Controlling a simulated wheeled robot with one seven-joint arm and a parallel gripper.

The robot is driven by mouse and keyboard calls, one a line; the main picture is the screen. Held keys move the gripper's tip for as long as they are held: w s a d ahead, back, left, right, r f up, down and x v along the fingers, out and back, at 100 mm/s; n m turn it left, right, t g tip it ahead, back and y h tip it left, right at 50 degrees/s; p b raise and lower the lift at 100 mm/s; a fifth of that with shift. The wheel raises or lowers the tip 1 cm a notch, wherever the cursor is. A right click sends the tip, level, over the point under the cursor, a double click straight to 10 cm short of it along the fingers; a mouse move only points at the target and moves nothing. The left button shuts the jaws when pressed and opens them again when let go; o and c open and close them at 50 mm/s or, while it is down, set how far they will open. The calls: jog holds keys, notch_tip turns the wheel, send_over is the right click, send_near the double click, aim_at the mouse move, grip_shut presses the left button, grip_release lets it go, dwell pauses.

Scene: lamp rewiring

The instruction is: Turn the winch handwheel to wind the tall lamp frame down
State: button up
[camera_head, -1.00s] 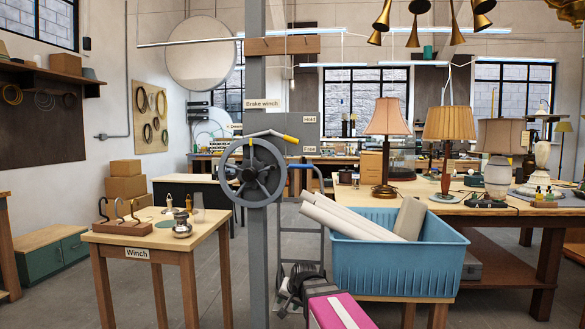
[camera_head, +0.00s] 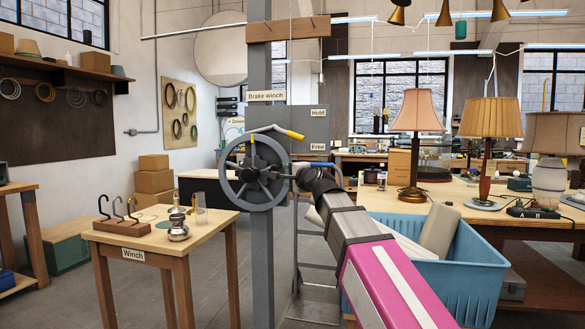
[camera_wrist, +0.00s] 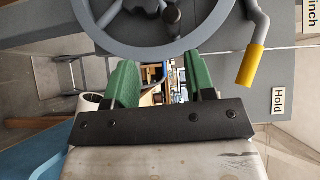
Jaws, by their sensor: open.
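The grey winch handwheel (camera_head: 234,187) is mounted on a grey post (camera_head: 260,83) under a "Brake winch" label. Its spokes and hub show in the head view. A lever with a yellow grip (camera_head: 290,134) sits at the wheel's upper right, by the "Hold" and "Free" labels. The wheel also fills the top of the wrist view (camera_wrist: 105,42), with the yellow grip (camera_wrist: 251,66) to its right. My gripper (camera_wrist: 160,72) has green fingers, spread apart with nothing between them. They point at the wheel's rim, close to it; I cannot tell whether they touch. The tall lamp frame is not clearly identifiable.
A small table (camera_head: 102,234) labelled "Winch" stands left of the post, with hooks (camera_head: 131,206) and a metal pot (camera_head: 178,227). A blue bin (camera_head: 472,287) is right of my arm. A bench with several lamps (camera_head: 418,117) stands behind it. Floor shows at left.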

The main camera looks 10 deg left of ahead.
aim_at(278, 167)
jog(key=x, duration=0.3)
jog(key=r+x, duration=0.1)
jog(key=x, duration=0.6)
jog(key=shift+w+a+r, duration=0.15)
jog(key=shift+w+r, duration=0.25)
jog(key=shift+w, duration=0.05)
grip_shut()
